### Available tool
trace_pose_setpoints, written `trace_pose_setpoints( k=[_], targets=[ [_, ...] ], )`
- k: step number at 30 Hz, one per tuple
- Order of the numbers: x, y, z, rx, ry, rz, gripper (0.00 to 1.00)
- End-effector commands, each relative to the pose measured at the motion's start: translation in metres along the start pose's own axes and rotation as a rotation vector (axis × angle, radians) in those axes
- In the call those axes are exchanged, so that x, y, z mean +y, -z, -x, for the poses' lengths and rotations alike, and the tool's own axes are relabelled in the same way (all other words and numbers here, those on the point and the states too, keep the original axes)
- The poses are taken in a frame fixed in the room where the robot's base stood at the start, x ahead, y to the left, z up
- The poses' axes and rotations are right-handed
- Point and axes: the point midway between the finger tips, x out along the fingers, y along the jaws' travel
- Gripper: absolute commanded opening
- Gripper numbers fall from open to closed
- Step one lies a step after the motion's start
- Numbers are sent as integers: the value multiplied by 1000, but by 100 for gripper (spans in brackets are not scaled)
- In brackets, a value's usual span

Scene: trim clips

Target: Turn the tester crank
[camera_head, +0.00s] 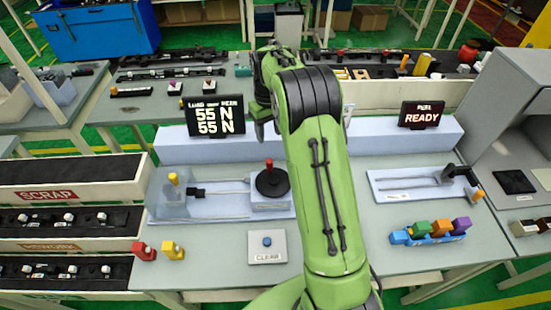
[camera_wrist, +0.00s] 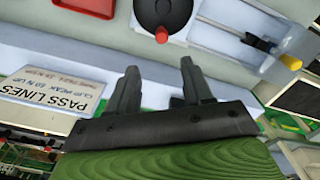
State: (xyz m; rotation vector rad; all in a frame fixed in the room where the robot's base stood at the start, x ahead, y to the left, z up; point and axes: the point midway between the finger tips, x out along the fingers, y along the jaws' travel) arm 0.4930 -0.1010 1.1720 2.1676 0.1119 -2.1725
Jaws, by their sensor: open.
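The tester crank is a black disc (camera_head: 272,183) with an upright red knob (camera_head: 269,163), on a pale base left of my arm in the head view. In the wrist view, the disc (camera_wrist: 150,12) is at the top edge, partly cut off, with its red knob (camera_wrist: 162,36) toward my fingers. My gripper (camera_wrist: 160,75) is open and empty, its two dark fingers apart and short of the knob in the picture.
A display reading 55 N (camera_head: 215,117) stands behind the tester, and a READY display (camera_head: 422,115) is at right. A CLEAR button box (camera_head: 267,247) sits in front. Scrap and rework bins (camera_head: 70,194) are at left; coloured blocks (camera_head: 430,230) lie right.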

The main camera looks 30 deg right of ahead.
Motion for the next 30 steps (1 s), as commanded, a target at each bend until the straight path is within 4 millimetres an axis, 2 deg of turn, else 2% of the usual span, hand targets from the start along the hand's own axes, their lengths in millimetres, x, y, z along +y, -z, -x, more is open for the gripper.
trace_pose_setpoints(
  k=[12, 18, 23, 29, 30],
  targets=[
    [-1, -2, -100, -6, 2, 0, 50],
    [-1, -2, -139, -3, 1, 0, 50],
    [-1, -1, -151, 0, 0, 0, 50],
    [-1, -1, -152, 0, 0, 0, 50],
    [-1, -1, -152, 0, 0, 0, 47]
  ],
)
